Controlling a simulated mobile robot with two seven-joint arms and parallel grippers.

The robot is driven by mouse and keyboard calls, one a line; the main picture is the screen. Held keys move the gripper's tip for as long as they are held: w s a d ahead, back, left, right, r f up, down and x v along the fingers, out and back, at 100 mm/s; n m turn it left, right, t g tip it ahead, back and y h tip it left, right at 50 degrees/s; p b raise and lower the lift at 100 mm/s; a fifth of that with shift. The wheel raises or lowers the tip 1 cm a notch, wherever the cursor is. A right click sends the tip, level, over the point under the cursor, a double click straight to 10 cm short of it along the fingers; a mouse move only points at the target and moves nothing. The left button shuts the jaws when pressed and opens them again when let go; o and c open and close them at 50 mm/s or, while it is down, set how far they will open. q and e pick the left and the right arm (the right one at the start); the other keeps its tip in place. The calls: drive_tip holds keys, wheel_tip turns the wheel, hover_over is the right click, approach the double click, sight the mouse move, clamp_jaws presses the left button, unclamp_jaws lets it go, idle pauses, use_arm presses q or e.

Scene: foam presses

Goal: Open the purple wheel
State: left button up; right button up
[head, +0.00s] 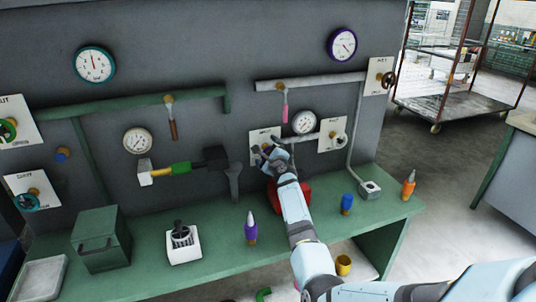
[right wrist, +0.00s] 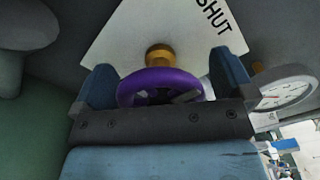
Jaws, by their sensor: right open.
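The purple wheel (right wrist: 150,82) shows in the right wrist view as a purple ring on a brass stem (right wrist: 159,57), in front of a white plate (right wrist: 140,32) that reads "SHUT". In the head view my gripper largely hides the wheel, and part of its white plate (head: 258,137) shows on the grey wall. My right gripper (head: 268,153) is open at the wheel. In the right wrist view its two blue fingers stand on either side of the wheel, with no clear grip on it. My left gripper is not in view.
A red object (head: 289,195) sits on the green bench (head: 321,229) behind my forearm. A purple-bodied bottle (head: 251,232) stands nearby.

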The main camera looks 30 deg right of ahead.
drive_tip(key=c, duration=0.9)
drive_tip(key=n, duration=1.7)
drive_tip(key=shift+f+n, duration=0.25)
drive_tip(key=shift+n, duration=0.05)
